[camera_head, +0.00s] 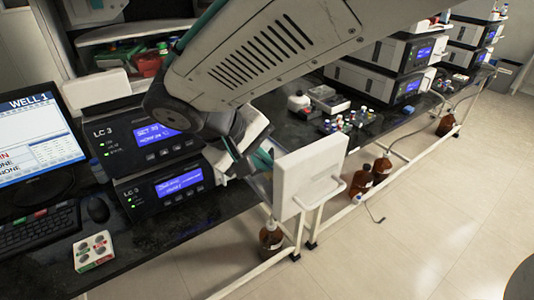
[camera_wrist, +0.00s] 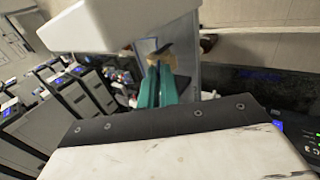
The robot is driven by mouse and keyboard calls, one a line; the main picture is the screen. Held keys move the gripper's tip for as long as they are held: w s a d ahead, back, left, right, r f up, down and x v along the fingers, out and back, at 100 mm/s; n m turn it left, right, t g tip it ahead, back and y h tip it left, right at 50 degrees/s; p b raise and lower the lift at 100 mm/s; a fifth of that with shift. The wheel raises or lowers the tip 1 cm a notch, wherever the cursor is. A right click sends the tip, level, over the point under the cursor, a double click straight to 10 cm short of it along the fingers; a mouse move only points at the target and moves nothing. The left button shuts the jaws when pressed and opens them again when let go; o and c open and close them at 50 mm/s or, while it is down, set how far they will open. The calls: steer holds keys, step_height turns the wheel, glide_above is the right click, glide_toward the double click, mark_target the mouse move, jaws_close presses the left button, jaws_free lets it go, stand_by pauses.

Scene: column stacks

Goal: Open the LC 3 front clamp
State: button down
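The LC 3 stack shows in the head view as two dark units, an upper one (camera_head: 150,135) and a lower one (camera_head: 165,188), both labelled LC 3 with lit blue screens. A white door-like panel (camera_head: 310,172) stands out at the stack's right side. My gripper (camera_head: 262,158) reaches between the stack and this panel. In the wrist view my gripper's two teal fingers (camera_wrist: 161,72) lie close together beside the panel, pointing at a small tan-brown part. I cannot tell whether they touch it or whether that part is the front clamp; no clamp is clearly visible.
A monitor (camera_head: 42,135), keyboard (camera_head: 48,215) and mouse (camera_head: 97,209) stand left of the stack. A small white box (camera_head: 94,251) lies at the bench's front. Vials (camera_head: 345,120) stand behind the panel.

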steer(key=shift+s+a+f+t+h, duration=0.3)
steer(key=shift+t+h, duration=0.2)
steer(key=shift+h, duration=0.3)
steer(key=shift+f, duration=0.1)
steer(key=c, duration=1.6)
jaws_free()
steer(key=shift+a, duration=0.1)
steer(key=v, duration=0.8)
steer(key=shift+f, duration=0.1)
